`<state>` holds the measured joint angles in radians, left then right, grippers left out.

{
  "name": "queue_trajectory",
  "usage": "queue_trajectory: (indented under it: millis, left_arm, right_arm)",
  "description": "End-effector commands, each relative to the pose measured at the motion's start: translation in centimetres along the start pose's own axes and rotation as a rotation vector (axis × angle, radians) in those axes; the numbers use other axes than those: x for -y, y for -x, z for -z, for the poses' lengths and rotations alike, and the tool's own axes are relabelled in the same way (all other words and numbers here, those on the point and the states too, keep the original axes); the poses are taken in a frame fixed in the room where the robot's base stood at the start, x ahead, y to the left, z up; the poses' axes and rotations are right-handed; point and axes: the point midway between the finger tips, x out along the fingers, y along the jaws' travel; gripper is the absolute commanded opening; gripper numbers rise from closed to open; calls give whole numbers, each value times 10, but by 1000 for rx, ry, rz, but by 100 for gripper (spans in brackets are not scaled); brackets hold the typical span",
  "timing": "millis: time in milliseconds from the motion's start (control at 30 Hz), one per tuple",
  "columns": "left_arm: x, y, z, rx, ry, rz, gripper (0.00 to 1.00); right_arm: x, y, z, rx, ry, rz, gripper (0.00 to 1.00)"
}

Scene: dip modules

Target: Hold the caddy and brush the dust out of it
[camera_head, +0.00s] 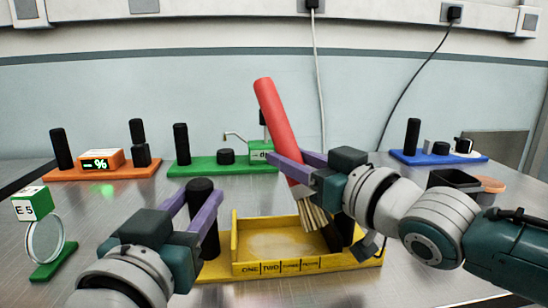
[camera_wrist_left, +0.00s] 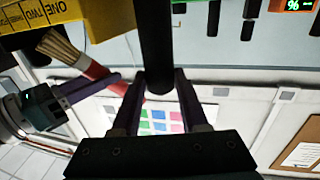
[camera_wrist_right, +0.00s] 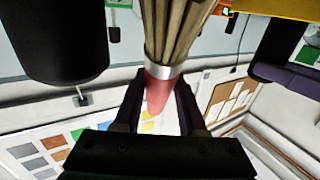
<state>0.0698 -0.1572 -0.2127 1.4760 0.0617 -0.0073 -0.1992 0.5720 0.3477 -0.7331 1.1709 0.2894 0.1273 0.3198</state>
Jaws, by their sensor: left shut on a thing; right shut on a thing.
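The yellow caddy (camera_head: 308,266) stands on the table, with a shallow walled bin and a black post (camera_head: 201,185) rising at its left side. Its bin floor shows a pale dusty patch (camera_head: 275,242). My left gripper (camera_head: 203,200) is shut on that black post, which also shows between the fingers in the left wrist view (camera_wrist_left: 156,50). My right gripper (camera_head: 287,160) is shut on the brush's red handle (camera_head: 273,115). The brush is tilted, with its tan bristles (camera_head: 312,215) pointing down at the right part of the bin. Whether the bristles touch the floor cannot be told.
A green module (camera_head: 195,168) and an orange module (camera_head: 85,173) stand behind, a blue module (camera_head: 440,159) at the back right. A green-based ring stand (camera_head: 48,270) is at the left. A dark open box (camera_head: 455,181) sits at the right, behind my right arm.

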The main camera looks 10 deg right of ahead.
Motion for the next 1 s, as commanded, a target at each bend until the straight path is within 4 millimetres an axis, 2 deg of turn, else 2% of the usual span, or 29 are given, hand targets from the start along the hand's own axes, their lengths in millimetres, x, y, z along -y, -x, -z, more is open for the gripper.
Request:
queue_trajectory:
  millis: [300, 567, 800, 1000]
  left_arm:
    - [3, 0, -1, 3, -1, 5, 0]
    - [2, 0, -1, 2, 0, 3, 0]
    - [1, 0, -1, 2, 0, 2, 0]
    - [1, 0, -1, 2, 0, 2, 0]
  right_arm:
    - [23, -13, 1, 2, 1, -2, 0]
    - [32, -18, 2, 1, 2, -2, 0]
    - [52, -28, 3, 1, -1, -1, 0]
    - [61, -33, 4, 2, 2, -2, 0]
